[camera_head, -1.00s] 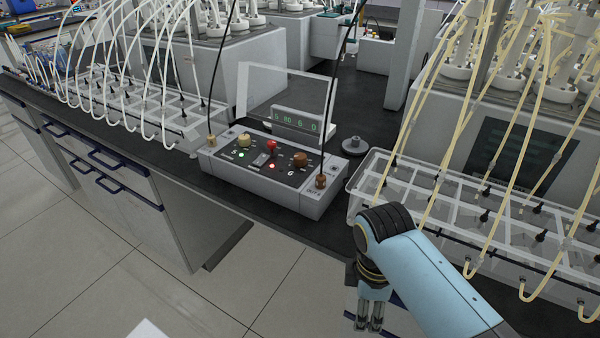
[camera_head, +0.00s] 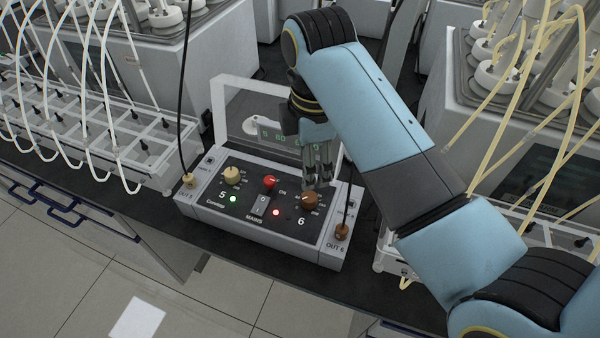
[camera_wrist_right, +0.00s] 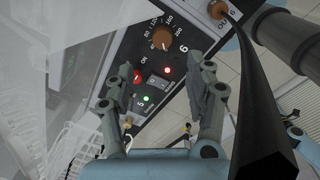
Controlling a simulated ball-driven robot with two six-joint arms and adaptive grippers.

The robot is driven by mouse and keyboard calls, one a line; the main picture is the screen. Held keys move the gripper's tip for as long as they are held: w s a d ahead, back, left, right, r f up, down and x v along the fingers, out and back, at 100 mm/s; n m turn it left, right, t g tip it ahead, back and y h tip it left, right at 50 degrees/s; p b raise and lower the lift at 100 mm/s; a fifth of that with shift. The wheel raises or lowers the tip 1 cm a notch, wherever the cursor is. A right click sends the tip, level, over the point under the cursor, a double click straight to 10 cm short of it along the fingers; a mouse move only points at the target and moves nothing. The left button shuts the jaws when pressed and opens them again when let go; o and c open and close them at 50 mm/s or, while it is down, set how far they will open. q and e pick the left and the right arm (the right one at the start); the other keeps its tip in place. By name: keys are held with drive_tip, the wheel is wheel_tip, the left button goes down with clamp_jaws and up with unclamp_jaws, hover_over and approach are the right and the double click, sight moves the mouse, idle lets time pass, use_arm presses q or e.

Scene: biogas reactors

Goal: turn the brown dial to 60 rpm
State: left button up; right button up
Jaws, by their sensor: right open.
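The brown dial (camera_head: 309,201) sits on the right half of a grey control box's dark panel, above the number 6. It also shows in the right wrist view (camera_wrist_right: 162,38), with a printed scale around it, beyond the fingertips. My right gripper (camera_head: 318,183) is over the box, fingers pointing down, just above and beside the dial. In the right wrist view the two fingers (camera_wrist_right: 165,80) are apart with nothing between them. Whether they touch the dial I cannot tell. My left gripper is not in view.
A cream dial (camera_head: 232,175), a red knob (camera_head: 269,182) and a mains switch (camera_head: 261,204) share the panel. Black cables rise from posts at both ends. A clear upright cover (camera_head: 218,105) stands behind. Tube racks (camera_head: 150,150) flank the box.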

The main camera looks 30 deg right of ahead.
hover_over(310, 196)
drive_tip(key=f, duration=0.5)
drive_tip(key=shift+s, duration=0.3)
drive_tip(key=f, duration=0.2)
drive_tip(key=shift+w+f, duration=0.3)
drive_tip(key=shift+f, duration=0.1)
drive_tip(key=shift+f+p, duration=0.35)
drive_tip(key=shift+f, duration=0.6)
drive_tip(key=shift+c, duration=1.3)
drive_tip(key=c, duration=0.4)
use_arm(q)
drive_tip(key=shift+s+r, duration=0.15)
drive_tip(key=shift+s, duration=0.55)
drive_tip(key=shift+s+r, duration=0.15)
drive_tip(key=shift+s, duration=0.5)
use_arm(e)
clamp_jaws()
